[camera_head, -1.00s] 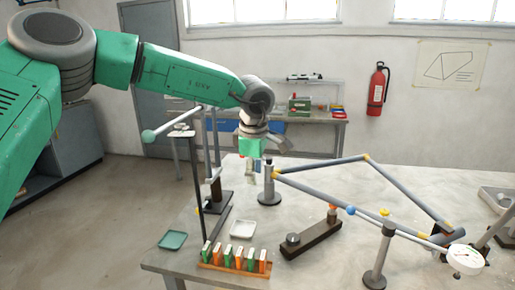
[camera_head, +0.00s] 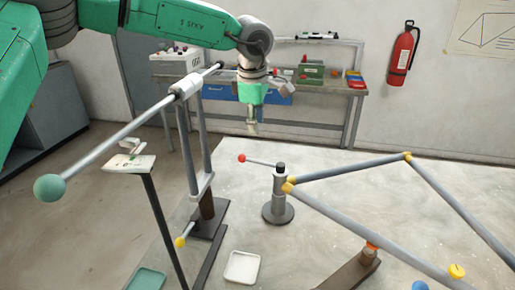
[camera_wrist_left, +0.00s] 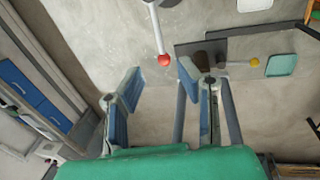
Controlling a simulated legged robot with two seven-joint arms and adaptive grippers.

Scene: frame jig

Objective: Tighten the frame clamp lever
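The clamp post (camera_head: 279,195) stands on a round base at the near corner of the grey tube frame (camera_head: 350,168). Its thin lever (camera_head: 262,162) points left and ends in a red ball (camera_head: 242,158). My left gripper (camera_head: 252,130) hangs pointing down, just above and behind the red ball in the head view. In the left wrist view my left gripper (camera_wrist_left: 160,80) has its two blue-padded fingers spread with nothing between them. The red ball (camera_wrist_left: 163,60) shows between and just beyond the fingertips, apart from the pads. My right gripper is in neither view.
A tall stand (camera_head: 208,205) with a long rod ending in a green ball (camera_head: 50,188) rises left of the post. A yellow-knobbed lever (camera_head: 181,241) sits low on it. A white tray (camera_head: 242,267) lies in front.

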